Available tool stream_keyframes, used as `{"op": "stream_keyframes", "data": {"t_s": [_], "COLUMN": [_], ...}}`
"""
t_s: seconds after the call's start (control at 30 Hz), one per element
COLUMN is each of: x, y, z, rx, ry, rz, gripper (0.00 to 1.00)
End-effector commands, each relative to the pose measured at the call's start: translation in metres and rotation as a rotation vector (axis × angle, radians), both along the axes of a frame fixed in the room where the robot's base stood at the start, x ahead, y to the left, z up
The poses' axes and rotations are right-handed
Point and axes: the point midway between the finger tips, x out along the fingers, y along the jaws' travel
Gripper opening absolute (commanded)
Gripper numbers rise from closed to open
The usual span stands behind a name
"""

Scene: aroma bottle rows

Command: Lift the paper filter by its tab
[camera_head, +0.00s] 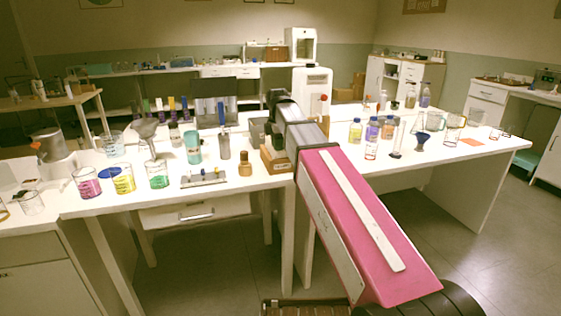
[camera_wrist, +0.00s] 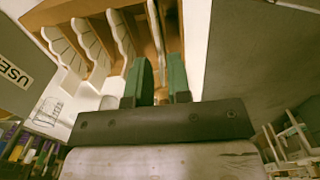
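In the wrist view several white paper filters (camera_wrist: 93,45) with scalloped edges stand in a row in a brown wooden rack (camera_wrist: 80,11). My gripper (camera_wrist: 160,80) has two green fingers pointing into the rack, with a gap between them. One thin filter (camera_wrist: 154,22) reaches down into this gap, seen nearly edge-on. I cannot tell whether either finger touches it, and its tab is not clear. In the head view the wooden rack (camera_head: 274,161) shows at the table's front edge, and my pink arm hides the fingers and filters.
A grey box (camera_wrist: 18,68) lettered "USE..." stands left of the rack in the wrist view, and a large grey surface (camera_wrist: 245,55) is close on the right. A brown bottle (camera_head: 245,164), beakers (camera_head: 158,174) and a grey cylinder (camera_head: 224,146) stand left of the rack.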

Motion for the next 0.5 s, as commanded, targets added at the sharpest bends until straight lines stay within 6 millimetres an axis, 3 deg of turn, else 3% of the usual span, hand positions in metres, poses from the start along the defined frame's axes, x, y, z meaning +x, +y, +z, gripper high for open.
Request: {"op": "stream_keyframes", "data": {"t_s": [0.2,0.5], "x": [-0.001,0.000], "y": [0.001,0.001], "z": [-0.029,-0.034], "rx": [0.000,0.000], "ry": [0.001,-0.001], "rz": [0.000,0.000], "gripper": [0.18,0.18]}}
